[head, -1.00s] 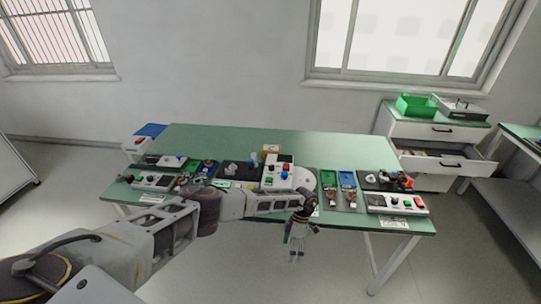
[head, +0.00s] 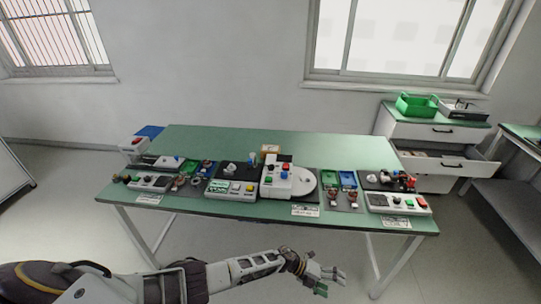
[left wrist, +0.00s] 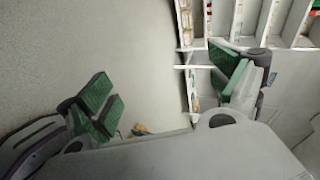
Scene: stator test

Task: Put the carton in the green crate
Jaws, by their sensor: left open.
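A small brown box (head: 270,149), which looks like the carton, stands near the middle of the green-topped table, behind a white device. The green crate (head: 416,107) sits on the drawer cabinet at the back right; its inside is hard to make out. My left gripper (head: 326,279) is low in front of the table, below the tabletop edge and well apart from both. It is open and empty; its green-padded fingers stand wide apart in the left wrist view (left wrist: 165,95). My right gripper is in neither view.
The table (head: 220,139) carries several white button boxes, small trays and parts along its front; its back strip is mostly clear. The cabinet (head: 438,133) has an open drawer. The left wrist view shows a white shelf (left wrist: 205,45) with compartments beside bare floor.

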